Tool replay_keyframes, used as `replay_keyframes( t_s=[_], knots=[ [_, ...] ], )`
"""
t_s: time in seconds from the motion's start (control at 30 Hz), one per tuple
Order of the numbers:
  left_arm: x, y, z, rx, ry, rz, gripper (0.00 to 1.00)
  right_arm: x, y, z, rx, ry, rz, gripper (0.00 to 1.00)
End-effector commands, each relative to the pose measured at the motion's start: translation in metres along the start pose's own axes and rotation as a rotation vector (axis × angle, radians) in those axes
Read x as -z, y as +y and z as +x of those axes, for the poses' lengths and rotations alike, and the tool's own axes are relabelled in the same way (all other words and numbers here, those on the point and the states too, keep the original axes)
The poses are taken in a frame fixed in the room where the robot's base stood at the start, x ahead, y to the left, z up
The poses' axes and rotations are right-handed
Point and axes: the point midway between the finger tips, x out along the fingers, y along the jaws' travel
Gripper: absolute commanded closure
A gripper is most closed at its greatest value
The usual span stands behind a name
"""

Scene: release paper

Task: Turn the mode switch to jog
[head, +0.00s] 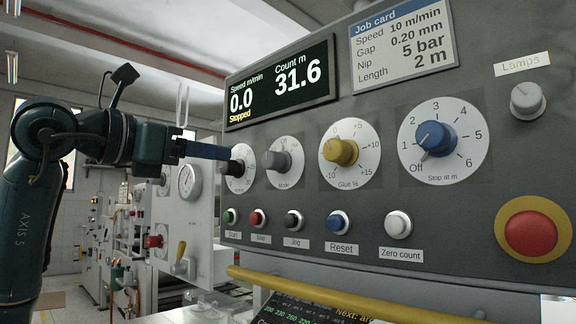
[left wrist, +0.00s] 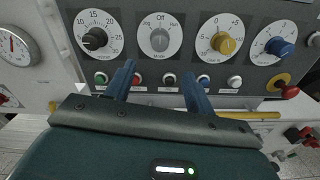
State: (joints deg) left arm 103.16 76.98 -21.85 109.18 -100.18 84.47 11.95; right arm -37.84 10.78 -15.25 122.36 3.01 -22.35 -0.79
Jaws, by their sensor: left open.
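The mode switch (head: 280,160) is a grey knob on a round white dial in the panel's upper row. In the left wrist view the mode switch (left wrist: 159,41) shows face on, with "Off" above it and "Mode" below. Its exact pointer direction is too small to read surely. My left gripper (head: 224,152) is open and empty, left of the mode switch in the head view, its fingers overlapping there near the black knob. In the left wrist view the left gripper (left wrist: 159,82) has its two blue fingers apart, tips below the mode dial. My right gripper is not in view.
Beside the mode switch are a black knob (left wrist: 95,39) and a yellow glue knob (head: 340,152). A blue stop knob (head: 436,138) and red emergency button (head: 531,233) lie further right. Several push buttons sit below. A yellow rail (head: 330,294) runs along the bottom. The display reads "Stopped".

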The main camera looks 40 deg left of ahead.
Motion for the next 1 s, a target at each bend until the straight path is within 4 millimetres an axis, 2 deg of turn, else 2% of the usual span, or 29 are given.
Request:
replay_keyframes(
  t_s=[0.17, 0.37, 0.5, 0.7, 0.83, 1.0],
  knots=[
    [0.000, 0.001, 0.013, -0.001, 0.003, -0.001, 0.46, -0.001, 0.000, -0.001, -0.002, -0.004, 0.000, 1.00],
    [-0.001, 0.000, 0.051, 0.001, 0.004, -0.001, 0.46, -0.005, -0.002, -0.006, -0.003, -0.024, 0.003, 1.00],
    [-0.001, 0.000, 0.081, 0.001, 0.004, -0.001, 0.46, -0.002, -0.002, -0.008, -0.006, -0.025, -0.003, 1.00],
    [-0.001, 0.000, 0.114, 0.001, 0.002, -0.001, 0.46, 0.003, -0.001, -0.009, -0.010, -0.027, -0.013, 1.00],
    [-0.001, 0.000, 0.126, 0.000, 0.001, 0.001, 0.46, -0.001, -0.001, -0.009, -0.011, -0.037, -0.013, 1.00],
    [0.000, 0.000, 0.131, -0.001, 0.001, 0.001, 0.46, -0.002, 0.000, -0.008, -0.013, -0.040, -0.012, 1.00]
  ],
)
